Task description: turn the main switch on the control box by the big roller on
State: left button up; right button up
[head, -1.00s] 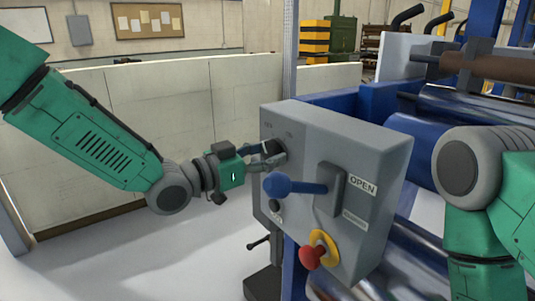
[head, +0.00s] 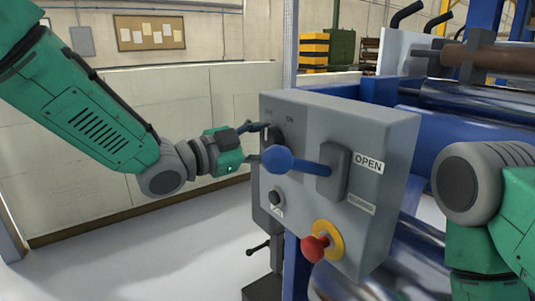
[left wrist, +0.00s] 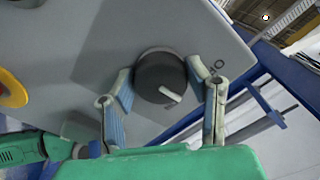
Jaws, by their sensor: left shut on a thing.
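The grey control box (head: 391,140) stands in the middle of the head view. Its main switch, a round dark knob (head: 275,135), is at its upper left below the OFF and ON marks. My left gripper (head: 262,141) reaches it from the left. In the left wrist view the dark knob (left wrist: 160,76) sits between the two fingers of the left gripper (left wrist: 165,85), which are shut on its sides. The white pointer mark on the knob points to the lower right in that view. My right gripper is out of view; only part of the right arm shows.
A blue-knobbed lever (head: 290,161) sticks out close beside the left gripper, near the OPEN label. A red emergency button (head: 315,247) is lower on the box. Rollers (head: 480,93) and a blue frame lie behind. A low pale wall (head: 130,130) stands behind the left arm.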

pick_arm(q)
jog(key=m+b, duration=0.3)
jog(key=shift+f+m, duration=0.15)
jog(key=shift+m, duration=0.25)
jog(key=shift+m+b, duration=1.6)
jog(key=shift+b, duration=0.05)
jog(key=o, duration=1.1)
jog(key=shift+o, duration=0.2)
